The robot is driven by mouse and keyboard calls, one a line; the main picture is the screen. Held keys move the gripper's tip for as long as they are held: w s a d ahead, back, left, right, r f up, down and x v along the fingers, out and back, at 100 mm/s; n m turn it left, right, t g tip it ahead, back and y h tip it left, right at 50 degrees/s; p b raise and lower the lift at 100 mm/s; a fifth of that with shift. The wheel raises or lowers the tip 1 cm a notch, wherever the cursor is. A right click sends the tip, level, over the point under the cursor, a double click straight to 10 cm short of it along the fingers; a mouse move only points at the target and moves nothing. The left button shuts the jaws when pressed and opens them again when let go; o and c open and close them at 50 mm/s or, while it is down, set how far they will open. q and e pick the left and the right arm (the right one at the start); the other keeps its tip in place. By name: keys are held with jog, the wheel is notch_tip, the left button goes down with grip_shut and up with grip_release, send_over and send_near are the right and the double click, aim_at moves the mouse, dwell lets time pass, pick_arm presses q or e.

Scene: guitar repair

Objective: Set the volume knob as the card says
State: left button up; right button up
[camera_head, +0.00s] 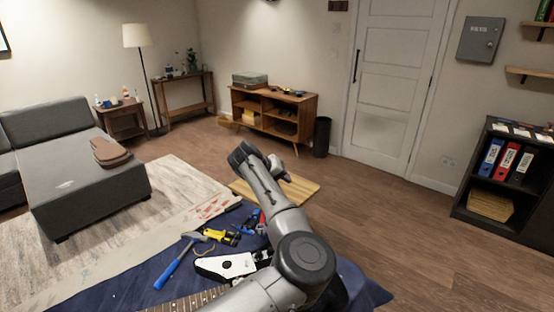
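My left arm rises from the bottom middle and bends over the workbench. Its dark far end with the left gripper (281,170) is above a light wooden board, and I cannot make out whether the fingers are apart. My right gripper is not in view. A guitar neck (187,303) with frets shows at the bottom edge on the blue cloth. A white flat piece with a dark round spot (227,265) lies above it, partly behind my arm. I cannot make out a volume knob or a card with a setting.
A blue-handled hammer (172,270), yellow pliers (221,237) and other small tools lie on the blue cloth (110,293). The light wooden board (306,188) is beyond the bench. A grey sofa (88,178) stands left, a dark shelf (481,213) with binders right. Floor between is clear.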

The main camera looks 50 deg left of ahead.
pick_arm(q)
notch_tip(320, 180, up, 6)
jog(key=w+a+m+t, duration=0.1)
jog(key=t, duration=0.1)
jog(key=shift+w+a+r+m, duration=0.15)
jog(key=shift+w+r+m, duration=0.05)
jog(key=shift+w+m, duration=0.1)
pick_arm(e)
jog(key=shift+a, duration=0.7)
